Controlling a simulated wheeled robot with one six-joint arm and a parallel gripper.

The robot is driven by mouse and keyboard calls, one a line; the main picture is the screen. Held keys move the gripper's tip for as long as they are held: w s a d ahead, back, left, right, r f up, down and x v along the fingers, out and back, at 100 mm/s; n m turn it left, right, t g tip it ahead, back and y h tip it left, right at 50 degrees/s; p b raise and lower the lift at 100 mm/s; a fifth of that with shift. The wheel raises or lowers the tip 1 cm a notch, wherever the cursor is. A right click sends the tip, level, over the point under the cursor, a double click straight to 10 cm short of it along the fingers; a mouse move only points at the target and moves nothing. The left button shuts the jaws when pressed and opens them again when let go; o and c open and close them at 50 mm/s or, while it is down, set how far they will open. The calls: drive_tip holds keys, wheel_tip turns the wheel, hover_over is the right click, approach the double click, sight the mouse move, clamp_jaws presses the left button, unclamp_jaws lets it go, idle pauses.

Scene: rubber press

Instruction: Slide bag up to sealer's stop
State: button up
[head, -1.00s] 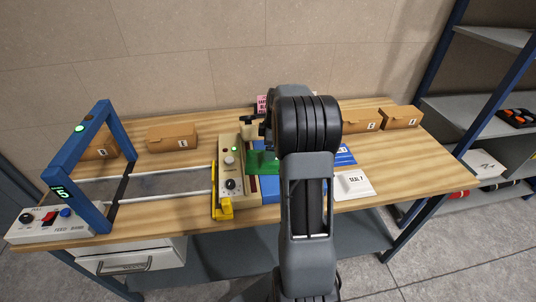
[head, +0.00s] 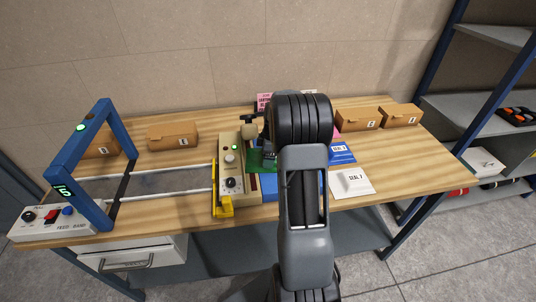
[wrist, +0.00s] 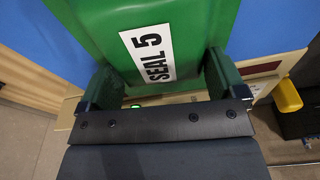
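The green bag labelled SEAL 5 (wrist: 165,40) lies on a blue surface (wrist: 278,28) in the wrist view. It also shows in the head view (head: 262,161), beside the beige sealer (head: 230,160), partly hidden by my arm. My gripper (wrist: 163,72) has its two fingers well apart, one on each side of the bag's near end. I cannot tell whether they touch it. The sealer has dials, a green light and a yellow part (head: 222,206) at its front. The stop itself cannot be made out clearly.
A white SEAL packet (head: 352,183) and a blue packet (head: 342,153) lie right of my arm. Brown boxes (head: 172,135) stand along the back. A blue frame (head: 118,140) with a feed band stands left. A shelf rack (head: 490,110) is at far right.

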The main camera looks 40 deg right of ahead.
drive_tip(key=c, duration=0.6)
drive_tip(key=o, duration=0.8)
drive_tip(key=shift+r, duration=0.1)
drive_tip(key=r, duration=0.4)
drive_tip(key=d+r+b, duration=0.1)
drive_tip(key=r, duration=0.4)
drive_tip(key=s+r, duration=0.1)
drive_tip(key=r, duration=0.3)
drive_tip(key=shift+s+d+r+b, duration=0.1)
drive_tip(key=shift+d+r+b, duration=0.15)
drive_tip(key=shift+d+b, duration=0.1)
